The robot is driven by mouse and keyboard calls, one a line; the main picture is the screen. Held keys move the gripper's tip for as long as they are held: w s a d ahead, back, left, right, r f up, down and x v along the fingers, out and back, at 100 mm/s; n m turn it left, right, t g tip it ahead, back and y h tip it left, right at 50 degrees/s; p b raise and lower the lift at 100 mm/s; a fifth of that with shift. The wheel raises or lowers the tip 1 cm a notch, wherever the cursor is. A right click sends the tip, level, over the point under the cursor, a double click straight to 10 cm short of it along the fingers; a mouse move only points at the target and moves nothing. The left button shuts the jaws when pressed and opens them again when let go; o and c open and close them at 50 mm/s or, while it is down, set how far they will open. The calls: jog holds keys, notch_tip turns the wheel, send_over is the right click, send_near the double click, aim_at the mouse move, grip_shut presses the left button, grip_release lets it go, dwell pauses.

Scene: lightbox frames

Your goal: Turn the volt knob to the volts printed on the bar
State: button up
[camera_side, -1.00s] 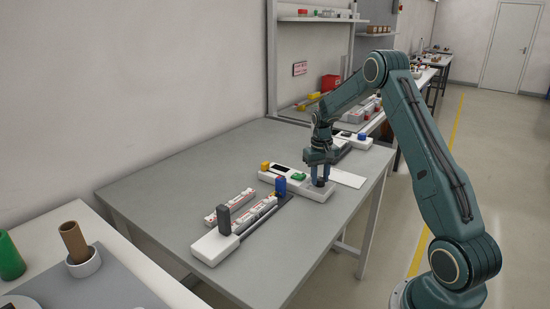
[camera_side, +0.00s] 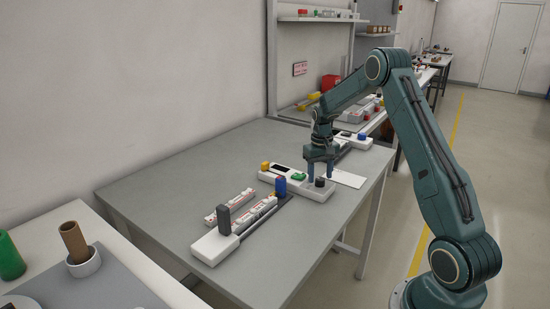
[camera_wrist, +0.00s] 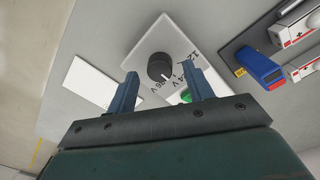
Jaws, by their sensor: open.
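The volt knob (camera_wrist: 160,67) is a black round knob on the white control box (camera_wrist: 150,40), which also shows in the side view (camera_side: 268,177). Its white pointer mark faces lower right in the wrist view. Numbers are printed around it; I cannot tell surely which one it meets. My gripper (camera_wrist: 159,70) is open, with one blue finger on each side of the knob in the picture and nothing between them. In the side view the knob (camera_side: 320,182) shows just below and between the fingertips. The bars (camera_side: 230,205) are white with red marks; their print is too small to read.
The table's left part is clear.

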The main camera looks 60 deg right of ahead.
aim_at(318, 180)
notch_tip(318, 180, up, 13)
jog(key=shift+w+a+f, duration=0.15)
jog(key=shift+a, duration=0.05)
dwell(0.3)
jog(key=shift+a, duration=0.1)
jog(key=s+a+r+n+t, duration=0.15)
jog(key=s+a+r, duration=0.35)
jog(key=a, duration=0.5)
jog(key=s+a+r+n+t, duration=0.1)
jog(key=s+a+r+n, duration=0.15)
jog(key=a+r, duration=0.5)
jog(key=s+a+f+n+t, duration=0.1)
jog(key=s+a+f, duration=0.1)
jog(key=s+a, duration=0.5)
jog(key=s+a+f+n+t, duration=0.1)
jog(key=s+a+f+t, duration=0.1)
jog(key=s+a, duration=0.4)
jog(key=shift+s+a+n, duration=0.4)
jog(key=shift+s, duration=1.45)
